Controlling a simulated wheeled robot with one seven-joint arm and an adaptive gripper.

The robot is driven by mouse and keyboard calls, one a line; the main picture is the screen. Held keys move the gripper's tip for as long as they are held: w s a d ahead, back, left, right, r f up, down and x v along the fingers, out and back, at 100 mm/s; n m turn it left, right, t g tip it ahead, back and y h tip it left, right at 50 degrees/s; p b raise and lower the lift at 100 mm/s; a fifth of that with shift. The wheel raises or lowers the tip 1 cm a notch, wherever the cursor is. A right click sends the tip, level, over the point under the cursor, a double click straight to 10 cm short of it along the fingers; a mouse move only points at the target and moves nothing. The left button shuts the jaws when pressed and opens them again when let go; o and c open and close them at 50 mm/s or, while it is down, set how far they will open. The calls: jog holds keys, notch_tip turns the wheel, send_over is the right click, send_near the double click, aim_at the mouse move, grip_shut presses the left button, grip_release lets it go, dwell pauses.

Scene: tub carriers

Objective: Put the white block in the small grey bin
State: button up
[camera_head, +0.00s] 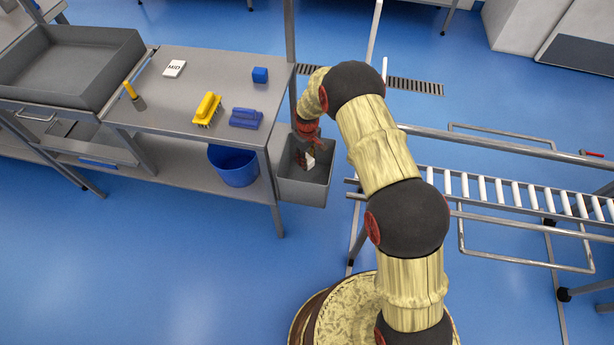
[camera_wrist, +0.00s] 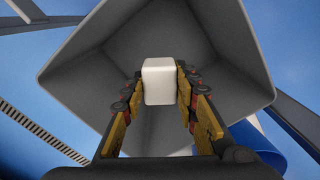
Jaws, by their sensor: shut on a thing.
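The white block (camera_wrist: 159,82) is between the two fingers of my gripper (camera_wrist: 158,88) in the wrist view, and both fingers press on its sides. In the head view a small part of the white block (camera_head: 310,161) shows below my gripper (camera_head: 308,152). The small grey bin (camera_head: 304,190) hangs at the right end of the steel table. In the wrist view the open inside of the grey bin (camera_wrist: 95,75) surrounds the block and fingers. The block is over or inside the bin's mouth; its exact height above the bottom is unclear.
The steel table (camera_head: 185,105) holds a MID card (camera_head: 174,69), a blue cube (camera_head: 260,75), a yellow brush (camera_head: 207,108), a blue brush (camera_head: 246,118) and a yellow-handled tool (camera_head: 133,96). A blue bucket (camera_head: 233,167) stands on its lower shelf. A roller conveyor (camera_head: 500,190) lies right of my arm.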

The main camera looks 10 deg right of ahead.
jog(key=shift+f+b, duration=2.7)
jog(key=shift+f, duration=2.05)
jog(key=shift+f+b, duration=1.45)
jog(key=shift+f, duration=1.05)
jog(key=o, duration=1.2)
jog(key=shift+o, duration=0.2)
notch_tip(320, 180, up, 12)
